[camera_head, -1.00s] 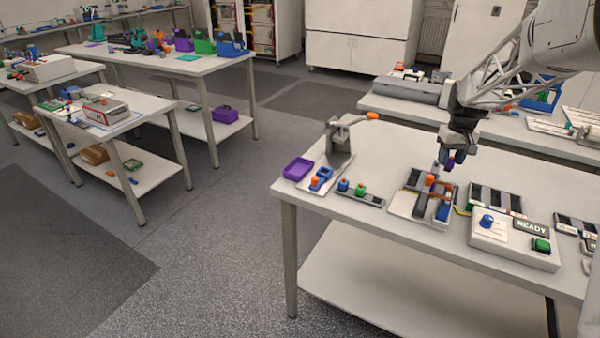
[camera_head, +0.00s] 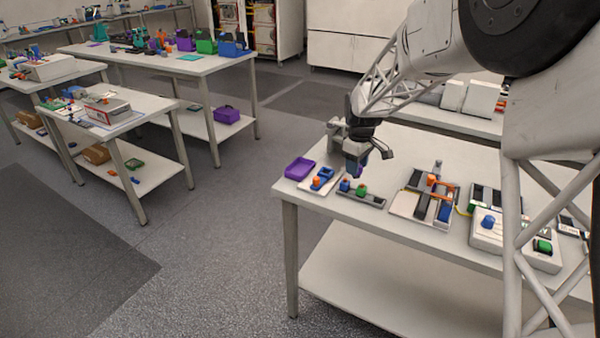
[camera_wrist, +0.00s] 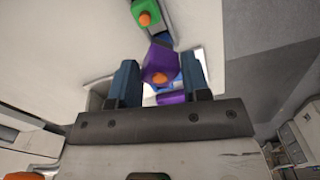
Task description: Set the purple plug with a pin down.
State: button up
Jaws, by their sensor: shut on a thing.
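My gripper (camera_head: 357,168) is shut on the purple plug (camera_wrist: 157,60) and holds it over the left part of the near table. In the wrist view the plug sits between the two blue fingers of my gripper (camera_wrist: 160,84), and its orange pin (camera_wrist: 159,78) faces the camera. In the head view the plug (camera_head: 363,157) shows only as a small purple patch beside the fingers. Below it is a dark rack (camera_head: 367,200) with a blue plug (camera_head: 345,186) and a green plug (camera_head: 361,190). The gap between the held plug and the rack cannot be judged exactly.
A purple tray (camera_head: 299,168) lies at the table's left edge, beside a press-like stand (camera_head: 336,130) close to my gripper. A fixture with orange and blue parts (camera_head: 424,200) and a white control box (camera_head: 505,245) stand to the right. Bare tabletop lies behind them.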

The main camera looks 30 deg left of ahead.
jog(key=s+a+f+n, duration=0.2)
jog(key=s+a+n, duration=0.3)
jog(key=s+a, duration=0.4)
jog(key=shift+a+f, duration=0.15)
jog(key=shift+a, duration=1.05)
jog(key=shift+w, duration=0.15)
jog(key=shift+w+a+f, duration=0.25)
jog(key=shift+w+a, duration=1.5)
jog(key=shift+w, duration=0.25)
jog(key=shift+w+a+f, duration=0.25)
jog(key=shift+w+a, duration=1.45)
jog(key=shift+w, duration=0.35)
jog(key=shift+w+a+f, duration=0.25)
jog(key=shift+w+a, duration=1.5)
jog(key=shift+w, duration=0.25)
jog(key=shift+f, duration=0.1)
jog(key=shift+f, duration=1.65)
jog(key=shift+f, duration=0.15)
jog(key=o, duration=1)
